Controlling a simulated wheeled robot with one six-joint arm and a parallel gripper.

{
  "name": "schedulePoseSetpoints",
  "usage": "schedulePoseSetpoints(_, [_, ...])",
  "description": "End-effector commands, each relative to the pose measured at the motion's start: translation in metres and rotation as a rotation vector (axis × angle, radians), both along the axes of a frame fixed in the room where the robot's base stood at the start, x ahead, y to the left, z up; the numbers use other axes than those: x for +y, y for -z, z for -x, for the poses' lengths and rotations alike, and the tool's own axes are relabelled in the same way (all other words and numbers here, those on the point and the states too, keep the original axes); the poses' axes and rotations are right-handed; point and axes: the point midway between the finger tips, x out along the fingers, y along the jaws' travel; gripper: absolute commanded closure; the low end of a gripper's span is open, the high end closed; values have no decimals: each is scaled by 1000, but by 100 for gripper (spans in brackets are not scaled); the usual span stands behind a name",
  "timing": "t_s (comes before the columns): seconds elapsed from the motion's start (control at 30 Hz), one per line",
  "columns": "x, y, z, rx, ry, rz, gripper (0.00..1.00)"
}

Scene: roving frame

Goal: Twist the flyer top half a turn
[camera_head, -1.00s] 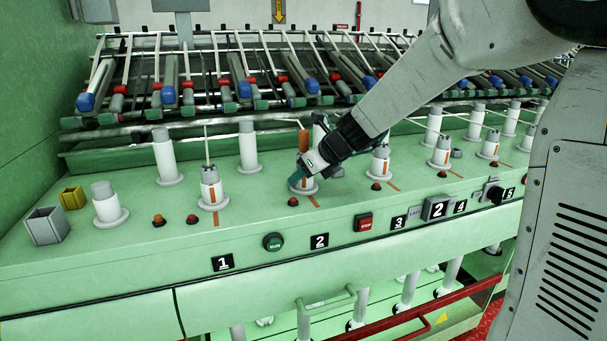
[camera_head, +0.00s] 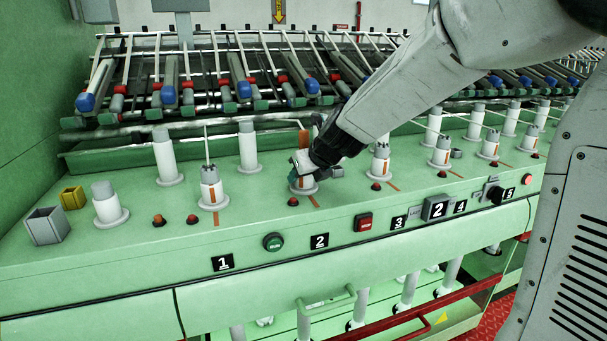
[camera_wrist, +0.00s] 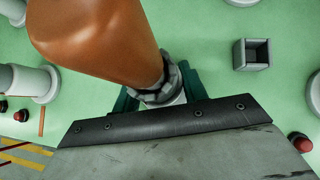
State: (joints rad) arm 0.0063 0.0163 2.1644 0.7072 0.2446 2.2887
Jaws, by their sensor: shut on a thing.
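The flyer at place 2 (camera_head: 304,188) stands on the green machine top, with an orange mark on the deck in front of it. My gripper (camera_head: 303,170) is at its top and hides most of it in the head view. In the wrist view, the grey notched flyer top (camera_wrist: 168,84) sits between the teal fingers of my gripper (camera_wrist: 160,95), which is shut on it. A large orange-brown bobbin (camera_wrist: 100,40) is close to the wrist camera and covers part of the flyer top. It also shows behind my gripper in the head view (camera_head: 305,140).
Neighbouring flyers (camera_head: 211,187) and (camera_head: 380,160) stand on either side. Red knobs (camera_head: 293,202) dot the deck. A green button (camera_head: 273,242) and a red button (camera_head: 364,222) are on the front. A small open grey box (camera_wrist: 252,55) shows in the wrist view.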

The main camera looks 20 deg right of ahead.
Motion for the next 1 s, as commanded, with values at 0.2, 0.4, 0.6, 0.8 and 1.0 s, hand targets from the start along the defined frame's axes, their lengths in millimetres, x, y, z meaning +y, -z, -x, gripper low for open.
schedulePoseSetpoints(0.2, [0,0,0,0,0,0,2])
schedulePoseSetpoints(0.4, [0,0,0,0,-1,0,0])
schedulePoseSetpoints(0.6, [-1,1,0,4,-60,-1,0])
schedulePoseSetpoints(0.8, [0,0,0,1,-156,0,0])
schedulePoseSetpoints(1.0, [-1,0,-1,0,-263,-1,0])
